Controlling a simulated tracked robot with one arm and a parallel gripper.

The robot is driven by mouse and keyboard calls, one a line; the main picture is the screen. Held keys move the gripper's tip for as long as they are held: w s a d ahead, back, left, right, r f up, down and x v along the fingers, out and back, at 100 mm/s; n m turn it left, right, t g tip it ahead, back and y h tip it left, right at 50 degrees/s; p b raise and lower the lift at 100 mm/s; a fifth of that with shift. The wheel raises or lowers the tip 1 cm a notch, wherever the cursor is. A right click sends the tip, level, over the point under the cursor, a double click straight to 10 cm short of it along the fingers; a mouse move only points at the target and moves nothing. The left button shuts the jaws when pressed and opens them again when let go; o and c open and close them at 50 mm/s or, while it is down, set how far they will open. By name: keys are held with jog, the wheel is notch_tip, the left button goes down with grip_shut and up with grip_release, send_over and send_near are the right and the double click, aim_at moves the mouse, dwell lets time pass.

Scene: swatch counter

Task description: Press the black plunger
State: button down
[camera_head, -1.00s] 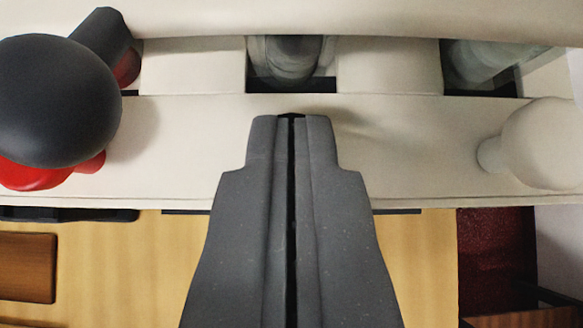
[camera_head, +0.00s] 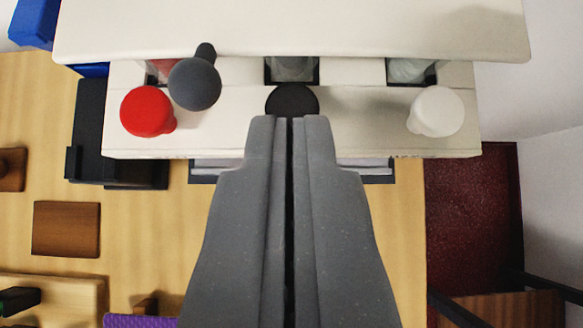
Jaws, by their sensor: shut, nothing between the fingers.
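The black plunger (camera_head: 292,100) is a round dark knob in the middle of the white dispenser's front ledge. My gripper (camera_head: 290,120) is shut and empty, with its tips pointing at the black plunger. The tips cover the knob's near part, and I cannot tell whether they touch it or are above it. A red plunger (camera_head: 146,111) stands at the left of the same ledge. A white plunger (camera_head: 436,111) stands at the right.
A dark grey ball-ended lever (camera_head: 195,84) sticks up beside the red plunger. Glassy openings (camera_head: 291,69) lie behind the plungers, under a white upper panel (camera_head: 290,30). A black object (camera_head: 90,140) and a brown block (camera_head: 66,229) are at the left. A dark red surface (camera_head: 470,220) is at the right.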

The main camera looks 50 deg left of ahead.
jog(key=shift+b+v, duration=0.3)
jog(key=shift+v, duration=2.65)
jog(key=shift+w+r, duration=0.1)
jog(key=w+d+r+m+t+h+b, duration=0.1)
jog(key=d+r+m+t+h+b, duration=0.35)
jog(key=d+r, duration=1.6)
jog(key=s+d+r+m+t+h, duration=0.1)
jog(key=s+d+r+m+t, duration=0.1)
jog(key=s+d+r, duration=0.3)
jog(key=s+d+r+m+t+h, duration=0.1)
jog(key=s+d+r+m+t, duration=0.2)
jog(key=r, duration=0.7)
jog(key=s+d, duration=0.2)
jog(key=d, duration=0.1)
jog(key=shift+b, duration=0.3)
jog(key=shift+d, duration=0.2)
